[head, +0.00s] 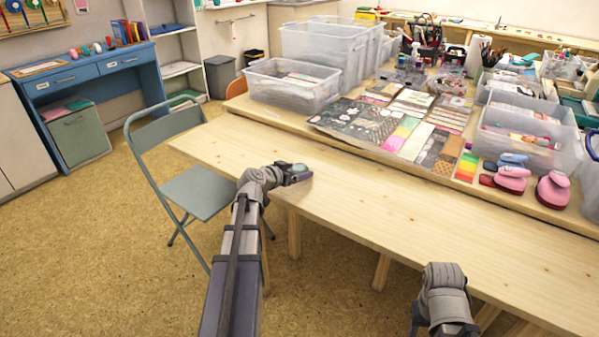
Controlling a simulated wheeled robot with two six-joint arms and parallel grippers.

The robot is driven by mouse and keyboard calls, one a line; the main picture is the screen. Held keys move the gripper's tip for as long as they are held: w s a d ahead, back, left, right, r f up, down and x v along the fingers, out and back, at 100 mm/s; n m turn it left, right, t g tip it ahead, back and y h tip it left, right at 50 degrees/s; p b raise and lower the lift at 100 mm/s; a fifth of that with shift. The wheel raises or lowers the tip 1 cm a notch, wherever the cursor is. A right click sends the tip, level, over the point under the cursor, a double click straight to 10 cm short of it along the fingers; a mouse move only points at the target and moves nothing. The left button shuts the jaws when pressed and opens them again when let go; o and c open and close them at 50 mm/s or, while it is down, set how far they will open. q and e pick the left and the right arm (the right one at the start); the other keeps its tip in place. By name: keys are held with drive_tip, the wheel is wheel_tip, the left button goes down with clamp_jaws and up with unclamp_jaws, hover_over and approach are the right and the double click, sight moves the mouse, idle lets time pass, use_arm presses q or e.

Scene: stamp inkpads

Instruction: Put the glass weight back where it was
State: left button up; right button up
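My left gripper (297,177) is at the near edge of the light wooden table (375,204), toward its left part. A small rounded, greenish, glassy thing shows between its fingers; I take it to be the glass weight (299,168). The gripper looks shut on it, low over the tabletop. At this size I cannot tell whether the weight touches the wood. Of my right arm, only a grey part shows at the lower right, in front of the table edge; its gripper is not in view.
Pink punches (552,190), patterned paper sheets (362,122) and clear plastic bins (290,86) fill the raised back part of the table. The front strip is bare. A grey-green folding chair (198,192) stands left of the table.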

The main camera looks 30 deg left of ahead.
use_arm(q)
clamp_jaws()
idle(0.5)
drive_tip(key=shift+r, duration=0.15)
wheel_tip(320, 180, up, 10)
drive_tip(key=p, duration=1)
wheel_tip(320, 180, up, 17)
drive_tip(key=p, duration=1.7)
hover_over(297, 169)
